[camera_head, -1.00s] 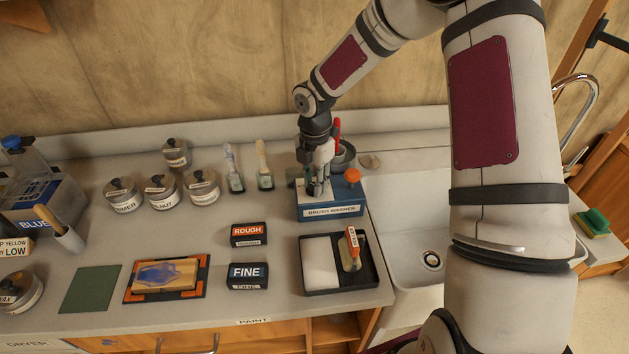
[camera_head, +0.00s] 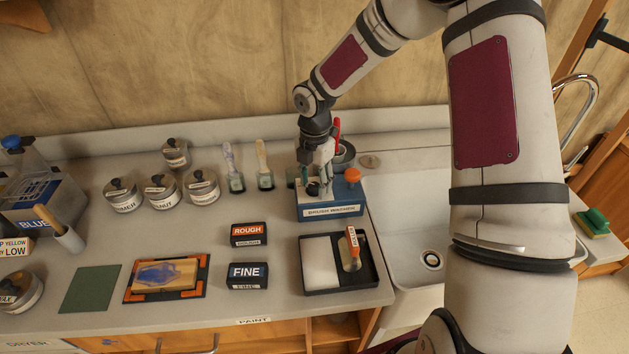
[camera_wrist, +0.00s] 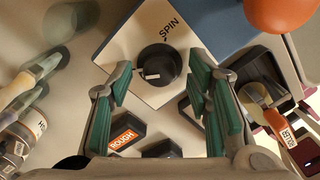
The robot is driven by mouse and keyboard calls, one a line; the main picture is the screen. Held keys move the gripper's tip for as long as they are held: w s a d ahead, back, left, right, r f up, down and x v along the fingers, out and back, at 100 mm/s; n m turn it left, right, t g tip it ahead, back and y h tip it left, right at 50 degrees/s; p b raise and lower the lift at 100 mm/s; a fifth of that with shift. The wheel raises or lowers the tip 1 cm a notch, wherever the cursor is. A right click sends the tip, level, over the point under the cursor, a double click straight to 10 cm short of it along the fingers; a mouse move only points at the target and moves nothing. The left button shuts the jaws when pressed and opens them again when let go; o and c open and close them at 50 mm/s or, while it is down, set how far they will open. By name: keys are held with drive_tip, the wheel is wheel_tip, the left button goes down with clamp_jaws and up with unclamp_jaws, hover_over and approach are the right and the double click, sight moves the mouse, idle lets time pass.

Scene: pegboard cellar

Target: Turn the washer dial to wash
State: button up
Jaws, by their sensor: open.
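The brush washer (camera_head: 335,209) is a blue box with a pale top plate and an orange knob (camera_head: 353,175), standing at the back of the counter by the sink. Its black dial (camera_wrist: 159,64) has a white pointer mark towards its lower left in the wrist view. The word SPIN is printed up and right of the dial; no other dial label shows. My gripper (camera_wrist: 160,88) is open, its green-padded fingers on either side of the dial with gaps. In the head view my gripper (camera_head: 318,175) is over the washer top and partly hides the dial.
A black tray (camera_head: 340,290) and the ROUGH (camera_head: 248,234) and FINE (camera_head: 247,276) blocks lie in front of the washer. Two brushes (camera_head: 264,165) stand left of it, with several lidded tins beyond. The sink (camera_head: 405,215) is to the right.

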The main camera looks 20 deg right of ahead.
sight(314, 184)
wheel_tip(314, 184, up, 12)
idle(0.5)
idle(0.3)
drive_tip(key=s+r+m+t+h, duration=0.2)
drive_tip(key=s+r+m, duration=1.1)
drive_tip(key=s+r, duration=0.1)
drive_tip(key=s+r+m+t+y, duration=0.2)
drive_tip(key=s+r+m+t, duration=0.1)
drive_tip(key=s+m, duration=0.9)
drive_tip(key=shift+s+a+r+t, duration=0.15)
drive_tip(key=shift+s+r+t, duration=0.25)
drive_tip(key=shift+s, duration=0.6)
